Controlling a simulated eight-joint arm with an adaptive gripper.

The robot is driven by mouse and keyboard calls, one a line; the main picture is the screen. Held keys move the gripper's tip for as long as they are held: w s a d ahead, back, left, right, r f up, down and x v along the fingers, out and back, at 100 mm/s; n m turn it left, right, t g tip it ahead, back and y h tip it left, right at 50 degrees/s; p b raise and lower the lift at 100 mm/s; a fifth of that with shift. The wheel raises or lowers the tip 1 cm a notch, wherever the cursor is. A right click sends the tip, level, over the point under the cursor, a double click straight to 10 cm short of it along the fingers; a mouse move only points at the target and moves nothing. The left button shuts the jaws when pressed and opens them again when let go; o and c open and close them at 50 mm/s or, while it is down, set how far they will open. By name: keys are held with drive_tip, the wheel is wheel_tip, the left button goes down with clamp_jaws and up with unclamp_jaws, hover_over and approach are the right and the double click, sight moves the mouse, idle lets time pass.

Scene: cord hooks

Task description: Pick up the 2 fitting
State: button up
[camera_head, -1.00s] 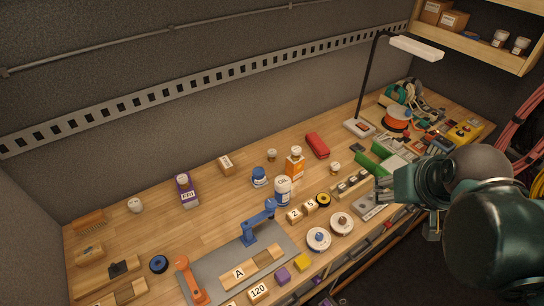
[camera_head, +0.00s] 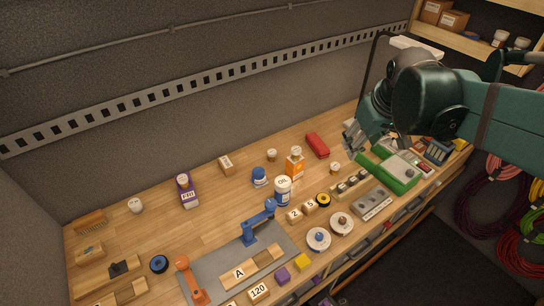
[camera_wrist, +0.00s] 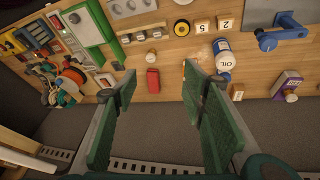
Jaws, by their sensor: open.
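The 2 fitting is a small wooden block marked "2" (camera_head: 294,215) on the bench, left of a block marked "5" (camera_head: 310,206) and in front of the OIL bottle (camera_head: 282,190). In the wrist view the 2 block (camera_wrist: 224,22) shows upside down near the top edge, beside the 5 block (camera_wrist: 202,26). My gripper (camera_head: 352,141) is above the bench, up and to the right of the 2 block, near the green case. In the wrist view my gripper (camera_wrist: 158,80) has its fingers wide apart with nothing between them.
A blue clamp (camera_head: 258,221) stands left of the 2 block. A yellow-and-black roll (camera_head: 323,199) is right of the 5 block. White spools (camera_head: 319,239) lie in front. An orange glue bottle (camera_head: 295,162) and a red case (camera_head: 317,145) are behind. The left rear bench is mostly clear.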

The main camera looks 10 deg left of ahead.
drive_tip(key=w+a+f+n+g, duration=0.1)
drive_tip(key=w+a+f+n, duration=0.2)
drive_tip(key=w+a, duration=0.6)
drive_tip(key=n+g, duration=0.3)
drive_tip(key=n, duration=0.5)
hover_over(273, 152)
drive_tip(key=shift+h, duration=0.4)
drive_tip(key=f, duration=2.2)
drive_tip(key=shift+w+d+f, duration=0.1)
drive_tip(key=shift+w+d, duration=0.15)
drive_tip(key=shift+d, duration=0.05)
drive_tip(key=shift+w+a+f+g, duration=0.1)
drive_tip(key=shift+a+f+g, duration=0.25)
drive_tip(key=shift+f, duration=0.25)
drive_tip(key=shift+f+p, duration=0.3)
drive_tip(key=shift+f, duration=1)
drive_tip(key=shift+s+f+p, duration=0.2)
drive_tip(key=shift+f+p, duration=0.2)
drive_tip(key=shift+f, duration=2.2)
